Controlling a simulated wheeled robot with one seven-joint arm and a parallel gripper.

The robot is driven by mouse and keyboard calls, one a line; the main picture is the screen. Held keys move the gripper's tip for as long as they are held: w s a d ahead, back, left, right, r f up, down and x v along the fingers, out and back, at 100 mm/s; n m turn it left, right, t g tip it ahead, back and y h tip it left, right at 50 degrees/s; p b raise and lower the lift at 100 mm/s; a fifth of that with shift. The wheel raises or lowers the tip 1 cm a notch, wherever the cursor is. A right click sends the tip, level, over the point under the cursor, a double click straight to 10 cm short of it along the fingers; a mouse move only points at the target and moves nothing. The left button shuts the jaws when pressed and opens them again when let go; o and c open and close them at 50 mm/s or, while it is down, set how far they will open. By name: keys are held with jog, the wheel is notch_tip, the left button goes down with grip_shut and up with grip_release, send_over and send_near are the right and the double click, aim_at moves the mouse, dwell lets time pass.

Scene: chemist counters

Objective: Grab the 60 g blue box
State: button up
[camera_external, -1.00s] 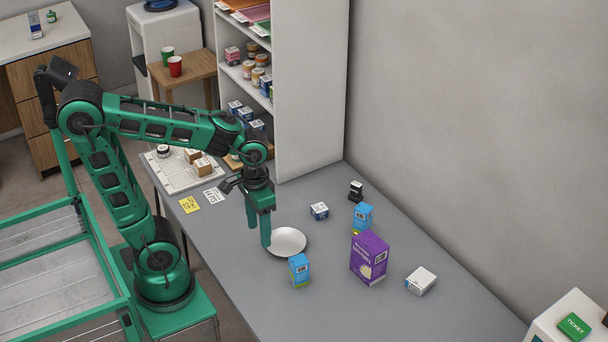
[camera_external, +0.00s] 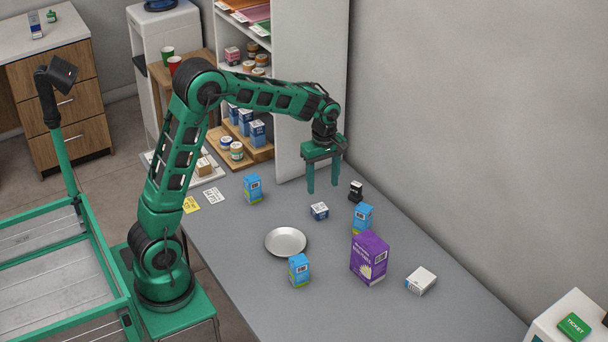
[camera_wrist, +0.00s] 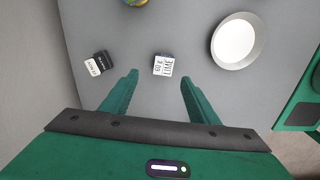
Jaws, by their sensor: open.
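The small box (camera_external: 320,211) with a white label and blue sides stands on the grey counter, right of the plate. In the wrist view its label (camera_wrist: 163,66) reads "60 g LIME". My gripper (camera_external: 324,188) points down above the counter, just behind and above this box, with its fingers apart and nothing between them. In the wrist view the box lies between and slightly beyond the two fingertips (camera_wrist: 159,79). The gripper does not appear to touch it.
A black stamp-like item (camera_external: 356,191) and a tall light-blue box (camera_external: 363,217) stand to the right. A purple box (camera_external: 369,258), a white box (camera_external: 421,280), two more light-blue boxes (camera_external: 299,270) (camera_external: 253,188) and a metal plate (camera_external: 286,241) are around. A shelf (camera_external: 305,80) stands behind.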

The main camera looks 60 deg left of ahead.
send_over(320, 207)
jog(key=f, duration=0.4)
jog(key=shift+w+d+f, duration=0.1)
jog(key=shift+w+d, duration=0.05)
jog(key=shift+w, duration=0.1)
jog(key=shift+s+f, duration=0.15)
jog(key=shift+f, duration=1.2)
jog(key=shift+s+f, duration=0.15)
jog(key=shift+f, duration=1.15)
jog(key=c, duration=1.1)
